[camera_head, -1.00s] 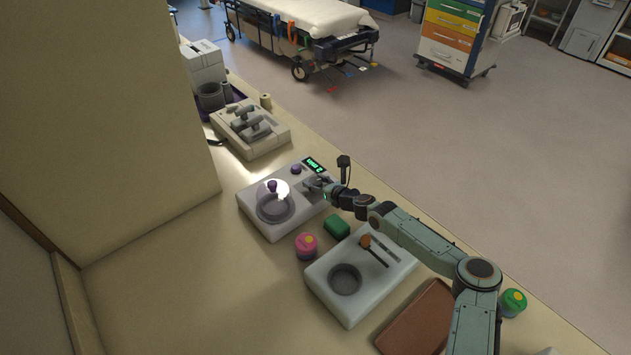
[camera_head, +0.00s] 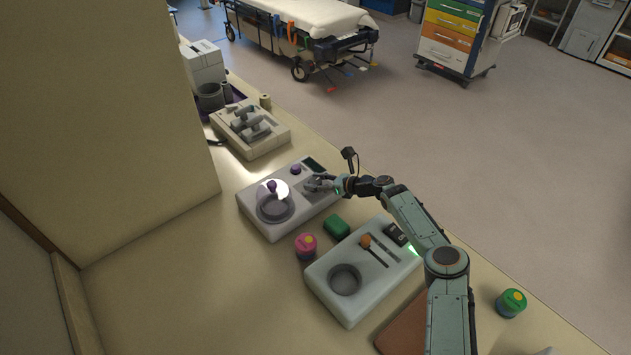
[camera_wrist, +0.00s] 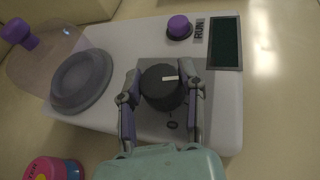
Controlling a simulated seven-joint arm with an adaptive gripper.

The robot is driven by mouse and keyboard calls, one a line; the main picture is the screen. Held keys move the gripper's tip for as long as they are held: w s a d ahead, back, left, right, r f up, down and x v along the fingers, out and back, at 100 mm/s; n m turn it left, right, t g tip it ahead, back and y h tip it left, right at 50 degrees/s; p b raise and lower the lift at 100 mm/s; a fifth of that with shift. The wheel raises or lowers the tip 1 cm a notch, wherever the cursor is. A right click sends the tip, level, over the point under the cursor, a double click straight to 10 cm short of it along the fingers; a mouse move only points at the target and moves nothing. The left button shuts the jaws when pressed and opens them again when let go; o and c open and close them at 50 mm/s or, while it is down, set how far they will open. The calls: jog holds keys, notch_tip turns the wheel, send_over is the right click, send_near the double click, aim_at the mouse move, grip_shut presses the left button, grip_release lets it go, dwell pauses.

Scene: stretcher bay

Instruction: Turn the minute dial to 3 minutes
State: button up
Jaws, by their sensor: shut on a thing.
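The minute dial (camera_wrist: 160,90) is a dark round knob with a white pointer line, on the white machine (camera_head: 258,225). In the wrist view its pointer is toward the right. My gripper (camera_wrist: 163,87) has one finger on each side of the dial and is shut on it. In the head view my gripper (camera_head: 315,183) is over the machine's right part and hides most of the dial. The display (camera_wrist: 225,43) beside the dial is dark with no readable digits.
The purple RUN button (camera_wrist: 179,26) sits above the dial. A clear lid with a purple knob (camera_head: 272,185) covers the round well.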

jog(key=o, duration=1.2)
jog(key=shift+c, duration=0.2)
jog(key=v, duration=1.2)
jog(key=shift+r, duration=0.1)
